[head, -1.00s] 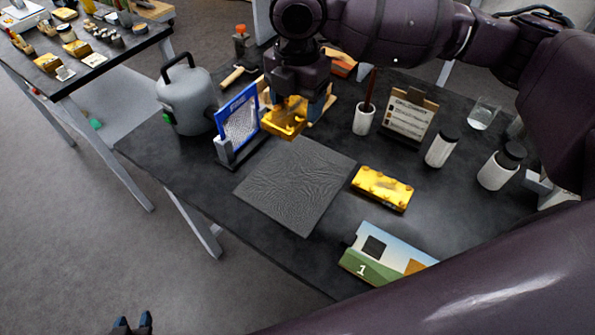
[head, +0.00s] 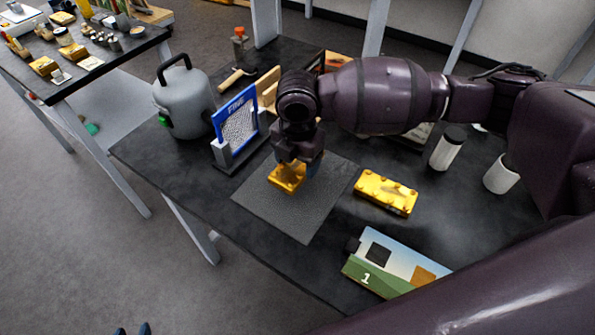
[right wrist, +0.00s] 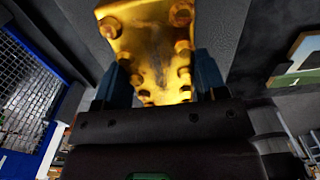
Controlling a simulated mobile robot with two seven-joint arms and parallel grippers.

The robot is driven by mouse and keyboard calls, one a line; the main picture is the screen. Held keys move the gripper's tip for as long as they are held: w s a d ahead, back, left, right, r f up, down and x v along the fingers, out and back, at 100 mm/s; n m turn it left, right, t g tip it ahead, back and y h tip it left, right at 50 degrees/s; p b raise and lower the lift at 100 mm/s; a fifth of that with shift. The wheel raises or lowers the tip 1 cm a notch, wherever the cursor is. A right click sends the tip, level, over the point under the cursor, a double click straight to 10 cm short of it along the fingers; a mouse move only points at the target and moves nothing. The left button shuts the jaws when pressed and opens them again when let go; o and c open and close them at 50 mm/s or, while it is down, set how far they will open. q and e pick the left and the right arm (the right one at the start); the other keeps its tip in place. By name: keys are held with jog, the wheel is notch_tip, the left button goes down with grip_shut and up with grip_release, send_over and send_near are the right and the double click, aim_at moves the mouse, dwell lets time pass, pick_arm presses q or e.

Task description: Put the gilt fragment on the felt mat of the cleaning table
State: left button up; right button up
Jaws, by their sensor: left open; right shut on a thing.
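The gilt fragment (head: 288,178), a gold piece with raised studs, is held in my right gripper (head: 300,165) at the upper middle of the felt mat (head: 300,222). I cannot tell if its underside touches the mat. In the right wrist view the fragment (right wrist: 150,45) sits between the two blue fingers, its studs showing along both edges. The mat is flat, dark grey and square on the black cleaning table (head: 180,160). Only the tips of my left gripper (head: 132,330) show at the bottom left of the head view, apart and away from the table.
A second gold studded piece (head: 386,191) lies right of the mat. A card marked 1 (head: 392,264) lies near the front edge. A blue-framed mesh screen (head: 236,128) and a grey canister (head: 184,105) stand left. Another table (head: 80,55) is far left.

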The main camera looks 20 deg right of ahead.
aim_at(298, 163)
notch_tip(298, 163, down, 3)
jog(key=shift+f, duration=0.55)
jog(key=o, duration=1)
jog(key=shift+f, duration=0.1)
